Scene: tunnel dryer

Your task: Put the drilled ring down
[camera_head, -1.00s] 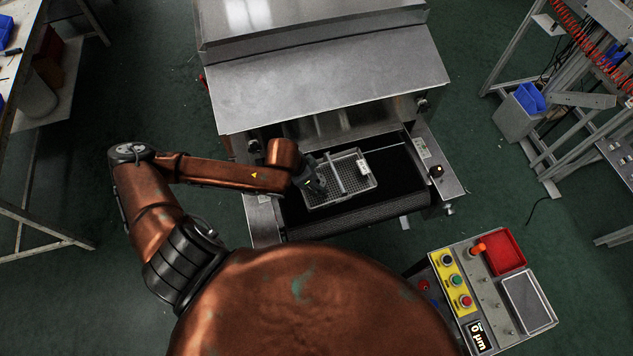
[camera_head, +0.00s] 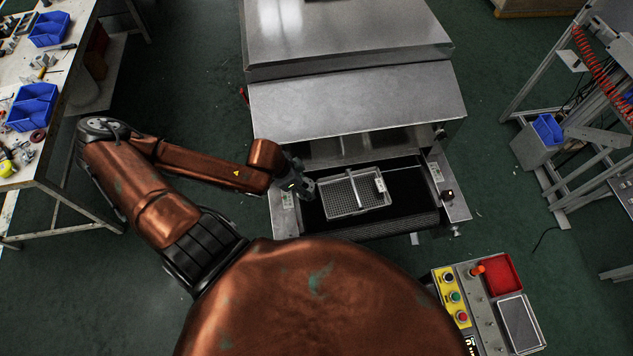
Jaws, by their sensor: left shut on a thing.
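My left gripper (camera_head: 305,191) is beside the left end of a grey mesh basket (camera_head: 338,214), over the dark conveyor belt (camera_head: 413,216). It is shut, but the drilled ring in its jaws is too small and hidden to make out. The basket lies on the belt in front of the dryer's opening, with a divider and a small white tag (camera_head: 381,185) at its right. My right gripper is not in view.
The dryer's steel hood (camera_head: 355,97) stands over the far end of the belt. A control panel (camera_head: 482,317) with a red tray (camera_head: 501,271) is at lower right. A cluttered workbench (camera_head: 62,100) with blue bins (camera_head: 32,107) is at upper left. Green floor lies between.

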